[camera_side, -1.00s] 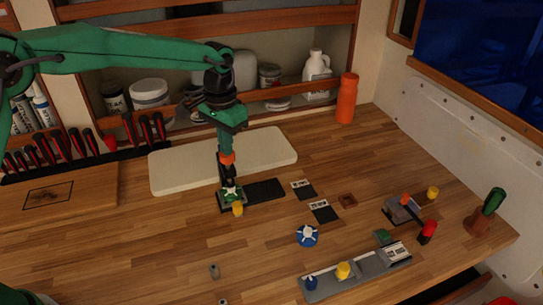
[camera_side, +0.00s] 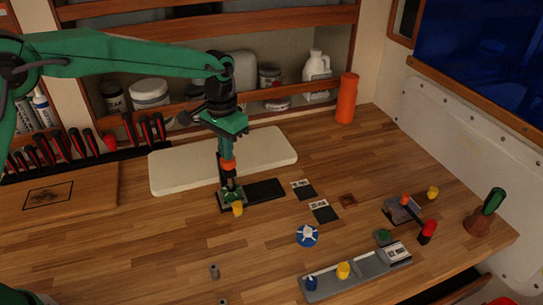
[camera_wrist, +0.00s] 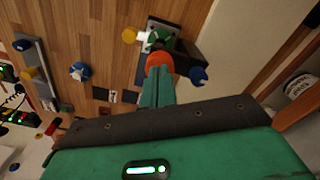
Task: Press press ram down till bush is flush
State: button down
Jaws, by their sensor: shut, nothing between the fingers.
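The press stands at the left end of a dark base plate (camera_side: 266,190) on the bench. Its ram has a round orange-red head (camera_side: 228,165), also in the wrist view (camera_wrist: 160,63), above a dark column. My gripper (camera_side: 227,157) is shut and empty, pointing down, its fingertips at the top of the orange head and apparently touching it. In the wrist view the green fingers (camera_wrist: 158,84) end at the head. A green and white part (camera_wrist: 156,40) sits at the press foot. I cannot make out the bush or whether it is flush.
A yellow knob (camera_side: 237,208) stands just in front of the press. A pale board (camera_side: 180,170) lies behind it. A blue and white knob (camera_side: 307,235), a grey rail (camera_side: 325,285) and a small lever fixture (camera_side: 400,214) are to the right.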

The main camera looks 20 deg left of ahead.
jog(key=shift+f, duration=0.1)
jog(key=shift+r, duration=3.5)
jog(key=shift+r, duration=0.1)
jog(key=s+a+r+n+t, duration=0.1)
jog(key=s+a+r, duration=0.35)
jog(key=s, duration=0.25)
jog(key=s+a+r+t, duration=0.2)
jog(key=s+a+r, duration=0.1)
jog(key=s+a, duration=0.25)
jog(key=s+a+f+n+t, duration=0.1)
jog(key=s+a+f, duration=0.1)
jog(key=s, duration=0.6)
jog(key=s+a+f+n+t, duration=0.1)
jog(key=s+a+f, duration=0.1)
jog(key=s, duration=0.6)
jog(key=shift+a+t, duration=0.3)
jog(key=shift+a, duration=0.45)
